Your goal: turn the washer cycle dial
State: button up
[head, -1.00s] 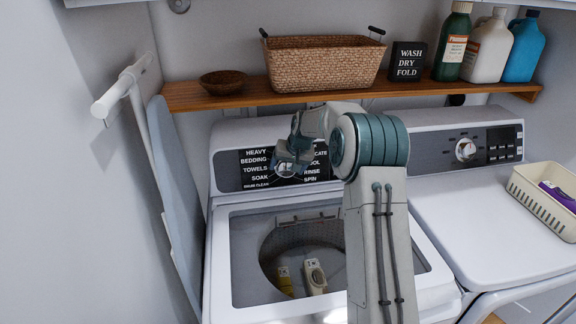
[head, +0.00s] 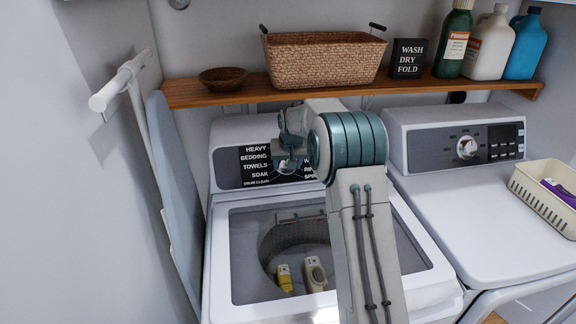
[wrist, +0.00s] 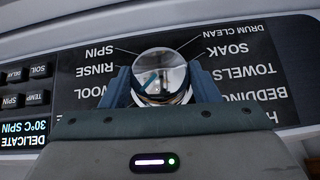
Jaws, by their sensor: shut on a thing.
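The washer (head: 222,200) stands at the left with its lid window showing the drum. Its dark control panel (head: 232,168) carries cycle labels. The cycle dial (wrist: 158,72) is a round, shiny knob in the middle of the wrist view, with a teal mark on its face. The labels around it appear upside down there. My gripper (wrist: 163,88) is shut on the dial, with a blue finger on each side of it. In the head view my gripper (head: 287,160) is at the panel, and my arm hides the panel's right part and most of the dial.
The dryer (head: 470,215) stands at the right, with a cream basket (head: 540,198) on top. A wooden shelf (head: 200,96) above holds a wicker basket (head: 322,62), a small bowl (head: 222,78), a sign (head: 408,60) and bottles. An ironing board (head: 172,180) leans at the left.

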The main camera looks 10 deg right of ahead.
jog(key=n+h+b, duration=0.1)
jog(key=h+b, duration=0.2)
jog(key=n+h+b, duration=0.1)
jog(key=shift+a+f+n+b, duration=0.3)
jog(key=shift+a+f+b, duration=0.05)
jog(key=shift+a+f, duration=0.05)
jog(key=shift+a+n+t+h+b, duration=0.1)
jog(key=shift+n+t+h+b, duration=0.4)
jog(key=shift+h+b, duration=0.65)
jog(key=shift+n+h+b, duration=0.45)
jog(key=shift+n+b, duration=0.05)
jog(key=shift+b, duration=0.4)
jog(key=shift+r, duration=0.15)
jog(key=shift+s, duration=0.1)
jog(key=o, duration=1)
jog(key=shift+a+r, duration=0.1)
jog(key=b+v, duration=0.1)
jog(key=v, duration=1.2)
jog(key=shift+s+a, duration=0.25)
jog(key=shift+a, duration=0.05)
